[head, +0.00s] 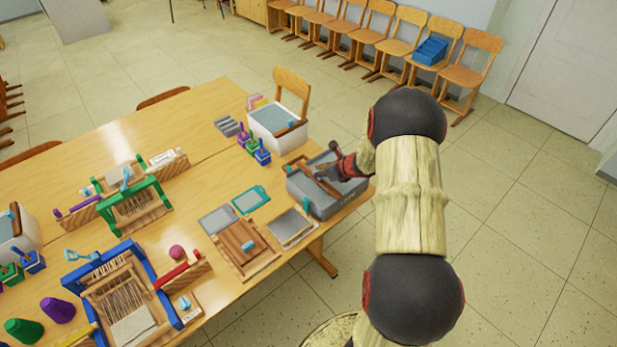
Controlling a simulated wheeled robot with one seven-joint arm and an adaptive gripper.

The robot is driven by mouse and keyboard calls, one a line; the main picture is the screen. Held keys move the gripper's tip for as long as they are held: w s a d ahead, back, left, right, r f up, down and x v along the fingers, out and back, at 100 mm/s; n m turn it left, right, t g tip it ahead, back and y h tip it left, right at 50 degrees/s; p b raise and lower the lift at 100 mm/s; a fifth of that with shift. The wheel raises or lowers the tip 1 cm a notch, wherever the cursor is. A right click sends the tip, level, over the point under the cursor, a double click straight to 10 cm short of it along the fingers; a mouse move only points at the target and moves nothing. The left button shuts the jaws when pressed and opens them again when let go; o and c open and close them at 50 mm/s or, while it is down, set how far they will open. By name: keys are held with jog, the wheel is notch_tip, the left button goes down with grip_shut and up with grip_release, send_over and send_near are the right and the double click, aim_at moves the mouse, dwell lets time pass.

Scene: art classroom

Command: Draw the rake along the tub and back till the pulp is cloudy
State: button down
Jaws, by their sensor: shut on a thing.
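The grey tub (322,205) stands at the right end of the wooden table. A brown wooden piece, likely the rake (318,180), lies slanting over the tub's opening. My gripper (328,173) comes in from the right, low over the tub, and is shut on the rake. The fingers are small in this view and partly merge with the wood. The grey surface inside the tub shows only in part, and how cloudy the pulp is cannot be told.
A white tub (276,138) with grey-blue contents stands just behind the grey tub. Framed screens (292,228) and a wooden board (240,243) lie to the left. A green loom (135,207) and a blue loom (122,295) stand farther left. Floor is clear to the right.

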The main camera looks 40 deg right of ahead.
jog(key=w+d+p, duration=0.1)
jog(key=d+p, duration=0.3)
jog(key=d, duration=1.2)
jog(key=shift+d, duration=0.15)
jog(key=shift+w, duration=0.1)
jog(key=c, duration=2)
grip_release()
jog(key=shift+d, duration=0.1)
jog(key=shift+o, duration=0.6)
jog(key=v, duration=1.2)
